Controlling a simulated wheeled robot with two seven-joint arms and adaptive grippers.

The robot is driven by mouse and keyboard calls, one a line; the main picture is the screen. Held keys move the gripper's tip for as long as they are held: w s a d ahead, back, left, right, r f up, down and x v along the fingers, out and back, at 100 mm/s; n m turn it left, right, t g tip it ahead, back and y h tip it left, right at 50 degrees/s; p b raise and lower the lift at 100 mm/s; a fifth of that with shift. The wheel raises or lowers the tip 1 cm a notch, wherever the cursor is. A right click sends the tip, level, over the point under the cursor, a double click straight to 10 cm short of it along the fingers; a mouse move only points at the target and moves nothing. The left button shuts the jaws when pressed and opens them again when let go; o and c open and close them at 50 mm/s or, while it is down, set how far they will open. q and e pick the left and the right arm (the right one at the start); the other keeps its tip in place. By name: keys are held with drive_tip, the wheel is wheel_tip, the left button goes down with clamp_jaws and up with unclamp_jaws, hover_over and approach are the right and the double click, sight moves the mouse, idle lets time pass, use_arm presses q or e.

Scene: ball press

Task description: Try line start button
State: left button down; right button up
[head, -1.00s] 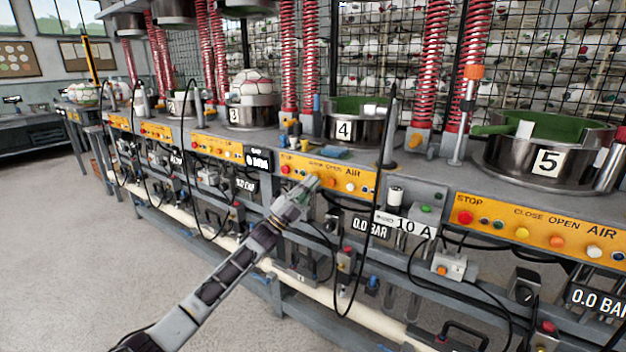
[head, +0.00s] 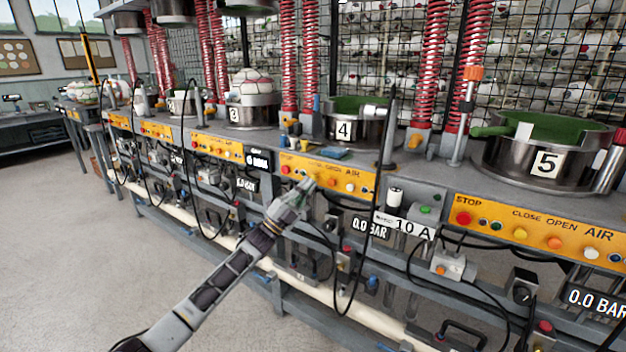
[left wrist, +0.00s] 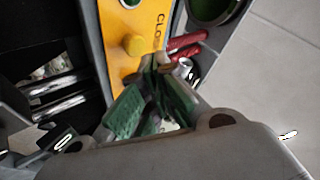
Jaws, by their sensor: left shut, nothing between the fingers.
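My left gripper (head: 308,186) is shut and empty, with its tips at the yellow control panel (head: 352,184) of station 4. In the left wrist view its green-padded fingers (left wrist: 158,68) are together, just below a yellow button (left wrist: 133,45) beside the letters "CLO". I cannot tell whether the tips touch the panel. No button in view is legibly marked as line start. A green button (head: 425,209) sits on a grey box near the "10 A" plate, right of the gripper. My right gripper is not in view.
Station 5's panel (head: 560,235) has a red STOP button and several coloured buttons. A black cable (head: 372,240) hangs right of my left gripper. Hoses and small boxes crowd the frame below. The floor (head: 90,240) at left is clear.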

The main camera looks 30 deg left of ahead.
use_arm(q)
drive_tip(key=s+p, duration=0.1)
drive_tip(key=s, duration=0.1)
drive_tip(key=s+p, duration=0.1)
drive_tip(key=s, duration=0.2)
drive_tip(key=shift+a+p, duration=0.2)
drive_tip(key=shift+p, duration=0.1)
drive_tip(key=shift+w, duration=0.1)
idle(0.9)
